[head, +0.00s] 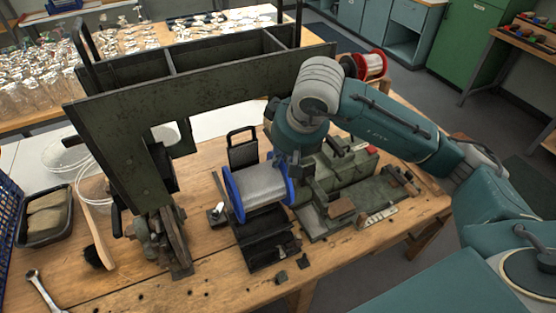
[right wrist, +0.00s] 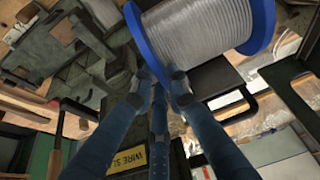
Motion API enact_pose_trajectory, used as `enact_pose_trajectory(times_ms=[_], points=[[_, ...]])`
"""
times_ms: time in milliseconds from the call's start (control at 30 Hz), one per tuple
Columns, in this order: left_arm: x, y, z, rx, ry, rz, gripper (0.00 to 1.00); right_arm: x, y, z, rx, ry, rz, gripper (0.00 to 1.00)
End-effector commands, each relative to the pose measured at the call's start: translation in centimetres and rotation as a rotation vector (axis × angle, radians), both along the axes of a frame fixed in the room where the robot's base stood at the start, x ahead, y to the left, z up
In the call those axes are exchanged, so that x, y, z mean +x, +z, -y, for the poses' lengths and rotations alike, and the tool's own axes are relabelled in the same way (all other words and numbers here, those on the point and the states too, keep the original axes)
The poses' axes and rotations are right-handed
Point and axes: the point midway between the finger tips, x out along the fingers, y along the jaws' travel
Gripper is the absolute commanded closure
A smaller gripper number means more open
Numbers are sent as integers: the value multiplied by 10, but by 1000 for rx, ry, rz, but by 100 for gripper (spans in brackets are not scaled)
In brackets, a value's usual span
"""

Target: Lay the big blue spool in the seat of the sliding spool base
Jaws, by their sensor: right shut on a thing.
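The big blue spool (head: 262,188), with blue flanges and pale grey wire, lies on its side over the black sliding spool base (head: 262,250). I cannot tell whether it rests in the seat or hangs just above it. My right gripper (right wrist: 163,80) is shut on the right-hand blue flange. In the head view its fingers are mostly hidden behind my wrist and the flange. In the right wrist view the spool (right wrist: 200,35) fills the top, with the fingers at its near flange. My left gripper is not in view.
A dark green machine frame (head: 130,120) stands close on the left. A green vise-like fixture (head: 345,185) stands right of the base. A red-flanged spool (head: 373,64) stands behind my arm. A brush (head: 97,240), a wrench (head: 42,290) and a black tray (head: 22,236) lie at the left.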

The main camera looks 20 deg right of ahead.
Motion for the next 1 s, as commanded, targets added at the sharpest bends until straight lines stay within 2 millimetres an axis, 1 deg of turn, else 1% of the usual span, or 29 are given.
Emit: enact_pose_trajectory(times_ms=[33, 100, 467, 833, 867, 900, 1000], points=[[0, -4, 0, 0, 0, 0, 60, 0, -9, -1, 3, 0, 4, 100], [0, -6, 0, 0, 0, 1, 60, 0, -18, -1, 2, 0, 5, 100], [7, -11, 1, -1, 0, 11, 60, 0, -33, 0, 1, 1, 7, 100], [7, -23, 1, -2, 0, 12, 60, -1, -64, -1, 3, 1, 5, 100], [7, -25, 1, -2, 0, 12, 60, -1, -67, -1, 2, 1, 5, 100], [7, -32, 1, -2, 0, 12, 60, 0, -72, 0, 1, 1, 8, 100], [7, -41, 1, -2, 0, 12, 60, 0, -79, 0, 0, 1, 8, 100]])
